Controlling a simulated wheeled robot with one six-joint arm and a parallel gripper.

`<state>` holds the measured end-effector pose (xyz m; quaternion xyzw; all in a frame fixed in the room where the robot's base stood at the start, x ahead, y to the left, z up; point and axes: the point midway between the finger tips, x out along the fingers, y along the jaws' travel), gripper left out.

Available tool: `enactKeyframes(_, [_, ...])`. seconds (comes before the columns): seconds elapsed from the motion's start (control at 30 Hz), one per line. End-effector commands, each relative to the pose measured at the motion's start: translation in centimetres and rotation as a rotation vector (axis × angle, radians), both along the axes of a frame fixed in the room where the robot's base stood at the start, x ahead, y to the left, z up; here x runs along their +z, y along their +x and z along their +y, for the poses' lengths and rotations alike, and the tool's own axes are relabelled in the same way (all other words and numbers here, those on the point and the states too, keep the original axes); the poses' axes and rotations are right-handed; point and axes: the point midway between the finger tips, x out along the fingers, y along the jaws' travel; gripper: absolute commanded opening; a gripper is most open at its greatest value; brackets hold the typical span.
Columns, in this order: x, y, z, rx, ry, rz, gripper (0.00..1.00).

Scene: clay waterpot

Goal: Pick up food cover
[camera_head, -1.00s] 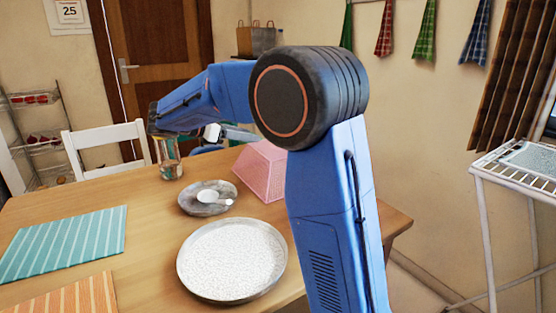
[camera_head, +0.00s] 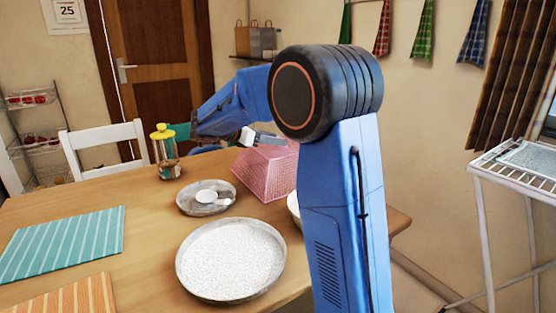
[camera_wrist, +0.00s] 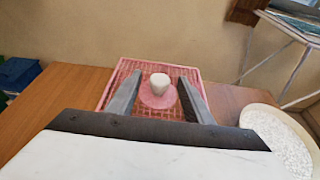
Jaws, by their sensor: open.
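The food cover is a pink mesh box with sloping sides (camera_head: 262,172), standing on the wooden table near its back right, partly hidden by my arm in the head view. In the wrist view the pink cover (camera_wrist: 150,70) has a whitish knob (camera_wrist: 160,82) on a pink disc on its top. My gripper (camera_wrist: 158,88) is open, its two fingers on either side of the knob in the picture. I cannot tell whether the fingers are level with the knob or above it. In the head view my gripper (camera_head: 258,137) is just above the cover.
A yellow-topped glass jar (camera_head: 166,155), a grey plate with a small bowl and spoon (camera_head: 184,207) and a large tray of white grains (camera_head: 182,262) share the table (camera_head: 150,230). A bowl of white grains (camera_wrist: 254,110) stands right of the cover in the wrist view.

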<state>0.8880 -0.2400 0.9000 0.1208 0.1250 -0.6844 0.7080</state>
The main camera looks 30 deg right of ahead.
Motion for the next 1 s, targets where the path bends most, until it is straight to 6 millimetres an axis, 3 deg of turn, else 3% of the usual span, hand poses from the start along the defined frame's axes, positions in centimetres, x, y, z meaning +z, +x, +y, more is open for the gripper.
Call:
enactKeyframes(0.13, [-0.6,0.0,-1.7,-0.001,0.001,-0.001,0.46])
enactKeyframes(0.37, [-0.7,0.1,-1.9,0.0,0.001,0.0,0.46])
enactKeyframes(0.57, [-0.7,0.1,-1.9,0.0,0.001,0.0,0.03])
enactKeyframes(0.6, [-0.7,0.1,-1.9,0.0,0.001,0.0,0.0])
enactKeyframes(1.0, [-0.2,0.0,-1.9,0.001,0.0,-0.001,0.0])
